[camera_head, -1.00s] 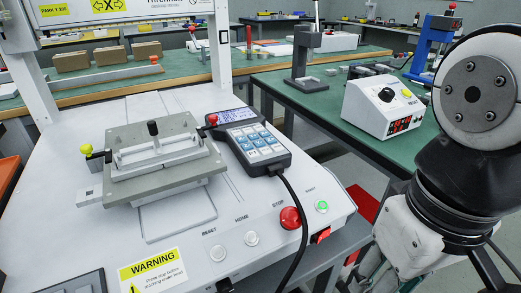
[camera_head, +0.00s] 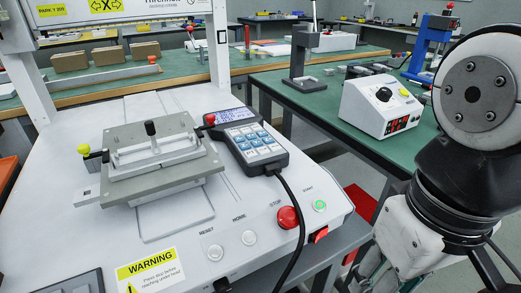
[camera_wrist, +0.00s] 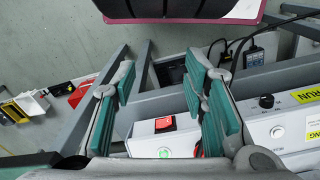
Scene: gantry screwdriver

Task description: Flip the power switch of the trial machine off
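The white gantry machine (camera_head: 180,222) stands at the left and centre of the head view, with a button panel along its front. A red rocker switch (camera_head: 321,234) sits at the panel's right corner, below the lit green start button (camera_head: 319,206) and beside the red stop button (camera_head: 288,217). In the wrist view the red switch (camera_wrist: 165,124) shows between the fingers, with the green button (camera_wrist: 164,153) below it. My gripper (camera_wrist: 162,68) is open and empty, its teal-padded fingers apart on either side of the switch in the picture. Contact is not visible.
A black cable (camera_head: 292,235) hangs from the handheld keypad (camera_head: 252,141) over the panel near the stop button. A white control box (camera_head: 381,107) stands on the green bench behind. In the wrist view a panel with a black knob (camera_wrist: 266,101) lies right of the fingers.

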